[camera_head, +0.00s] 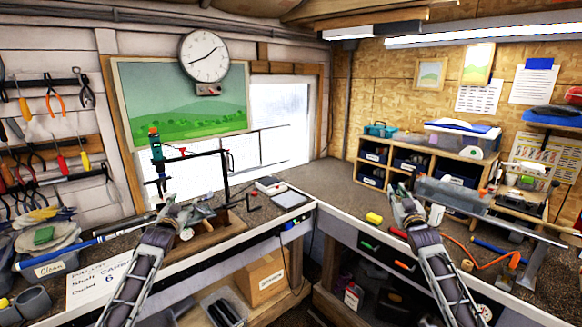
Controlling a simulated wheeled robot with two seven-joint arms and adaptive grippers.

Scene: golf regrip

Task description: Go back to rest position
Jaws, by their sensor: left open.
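My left gripper (172,208) is open above the left workbench, close to a clutter of small tools and a dark clamp. A long thin shaft with a blue section (112,234) runs along the left bench and reaches behind my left arm. My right gripper (402,192) is raised over the right workbench, in front of the wooden shelf; its fingers are small and I cannot tell whether they are open or shut. A long grey shaft (520,229) extends to the right above the right bench; I cannot tell whether it touches the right gripper.
A wooden shelf (359,172) with bins, a yellow block (374,218) and an orange hose (490,264) occupy the right bench. The corner surface is fairly clear.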

